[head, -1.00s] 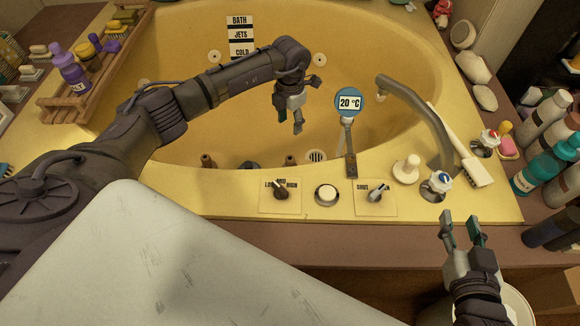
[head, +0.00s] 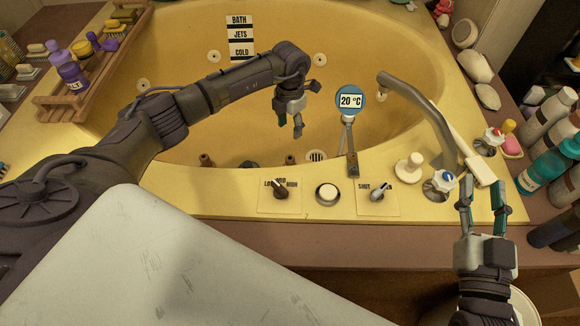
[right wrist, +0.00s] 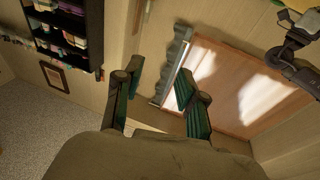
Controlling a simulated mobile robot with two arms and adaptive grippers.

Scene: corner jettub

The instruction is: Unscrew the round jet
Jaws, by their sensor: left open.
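I cannot tell which one the task means. My left gripper (head: 298,122) hangs open and empty over the tub, pointing down, apart from the jets. My right gripper (head: 484,186) is at the tub's front right edge, its fingertips near the white brush head (head: 482,172). In the right wrist view its two fingers (right wrist: 157,80) are spread with nothing seen between them.
A curved spout (head: 424,112), a tap with a blue mark (head: 441,184) and a cream knob (head: 409,166) stand left of my right gripper. A 20 °C gauge (head: 350,102) rises beside my left gripper. Bottles (head: 548,163) crowd the right edge.

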